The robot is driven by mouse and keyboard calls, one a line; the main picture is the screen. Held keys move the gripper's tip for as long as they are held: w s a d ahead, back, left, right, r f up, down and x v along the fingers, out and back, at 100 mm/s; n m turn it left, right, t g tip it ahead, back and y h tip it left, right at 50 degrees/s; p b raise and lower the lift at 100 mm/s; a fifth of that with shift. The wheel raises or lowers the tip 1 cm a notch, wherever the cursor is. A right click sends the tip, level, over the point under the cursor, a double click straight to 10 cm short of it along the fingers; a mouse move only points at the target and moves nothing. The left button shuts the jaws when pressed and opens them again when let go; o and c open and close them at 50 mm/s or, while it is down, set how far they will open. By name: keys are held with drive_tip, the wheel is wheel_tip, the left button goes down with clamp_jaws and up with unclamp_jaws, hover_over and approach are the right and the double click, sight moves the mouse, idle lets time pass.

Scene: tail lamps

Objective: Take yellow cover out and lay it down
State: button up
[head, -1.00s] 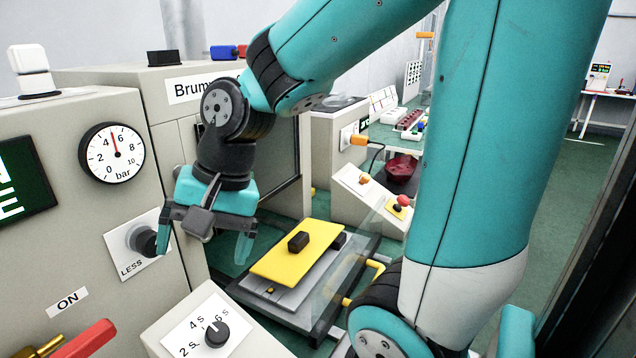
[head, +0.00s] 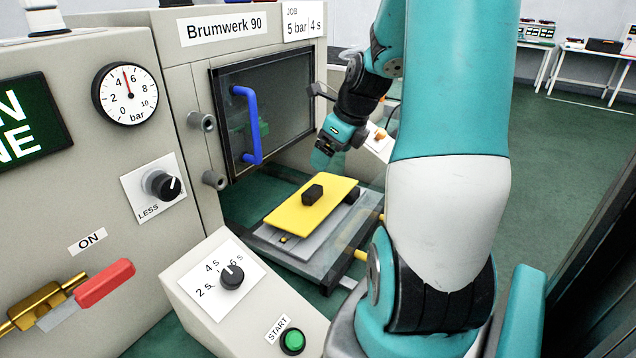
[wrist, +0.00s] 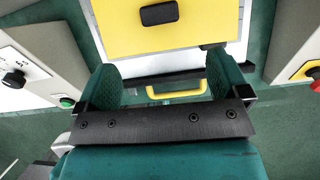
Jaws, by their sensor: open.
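The yellow cover (head: 306,204) is a flat plate with a black block-shaped knob (head: 313,194) on top. It lies on a grey tray (head: 290,243) that is pulled out in front of the machine. My gripper (head: 322,158) is above and behind the cover in the head view, apart from it. In the wrist view my gripper (wrist: 165,85) is open and empty, with its fingers spread. There the cover (wrist: 165,35) and its knob (wrist: 159,14) lie beyond the fingertips. A yellow handle (wrist: 176,89) shows between the fingers.
The machine's dark door (head: 285,100) with a blue handle (head: 250,125) stands beside the tray. A control box with a dial (head: 231,277) and green button (head: 292,341) is in front. A red-handled lever (head: 104,284) is at left. Green floor lies around.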

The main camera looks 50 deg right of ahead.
sight(313, 189)
drive_tip(key=b+x, duration=0.1)
drive_tip(key=x, duration=1.1)
drive_tip(key=shift+f, duration=0.15)
drive_tip(key=c, duration=1.1)
drive_tip(key=shift+r+p, duration=0.5)
drive_tip(key=shift+p, duration=0.1)
drive_tip(key=shift+r+p, duration=1.1)
drive_tip(key=shift+p, duration=0.15)
drive_tip(key=shift+r+p, duration=0.65)
drive_tip(key=shift+p, duration=0.15)
